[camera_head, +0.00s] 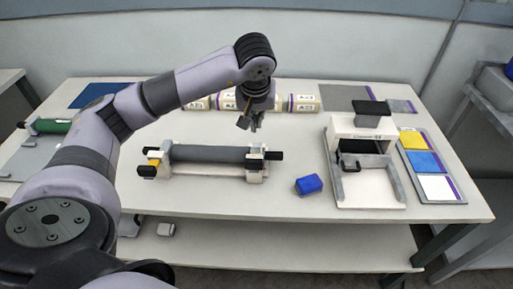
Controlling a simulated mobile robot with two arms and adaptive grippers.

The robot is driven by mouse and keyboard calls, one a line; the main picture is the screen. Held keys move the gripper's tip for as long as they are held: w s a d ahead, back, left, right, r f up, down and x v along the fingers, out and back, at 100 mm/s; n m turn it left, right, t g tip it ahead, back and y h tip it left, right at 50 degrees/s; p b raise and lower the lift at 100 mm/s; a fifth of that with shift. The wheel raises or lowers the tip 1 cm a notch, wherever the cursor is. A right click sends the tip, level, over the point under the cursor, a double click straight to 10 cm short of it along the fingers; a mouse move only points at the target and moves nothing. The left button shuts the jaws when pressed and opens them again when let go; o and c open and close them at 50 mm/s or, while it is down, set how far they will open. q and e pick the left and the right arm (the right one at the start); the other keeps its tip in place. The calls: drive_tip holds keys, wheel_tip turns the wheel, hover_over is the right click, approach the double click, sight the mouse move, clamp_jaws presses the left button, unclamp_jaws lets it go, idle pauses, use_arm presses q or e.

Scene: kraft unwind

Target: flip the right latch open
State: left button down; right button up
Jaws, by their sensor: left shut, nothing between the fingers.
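The unwind stand (215,174) sits on the white table with a dark grey roller (210,154) lying across it. At its right end is a white bracket with a black right latch (256,151) over the dark shaft end (275,155). Whether this latch is open or closed is too small to tell. The left end has a yellow and black piece (152,163). My left gripper (251,127) points down above the right end of the roller, apart from the latch. It is shut and empty. My right gripper is not in view.
A blue block (309,184) lies right of the stand. A white machine (361,132) stands farther right, beside a tray (443,190) of coloured cards. Wrapped rolls (302,103) lie behind my left gripper. The front middle of the table (230,201) is clear.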

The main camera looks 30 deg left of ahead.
sight(257, 155)
use_arm(q)
drive_tip(key=p+x, duration=0.2)
drive_tip(key=x, duration=0.7)
drive_tip(key=shift+w+f+p, duration=0.1)
drive_tip(key=shift+f+p, duration=0.25)
drive_tip(key=s+p, duration=0.1)
drive_tip(key=s+d+p, duration=0.1)
drive_tip(key=shift+s+d, duration=0.5)
drive_tip(key=shift+s, duration=0.2)
drive_tip(key=shift+f, duration=0.15)
drive_tip(key=shift+w, duration=0.1)
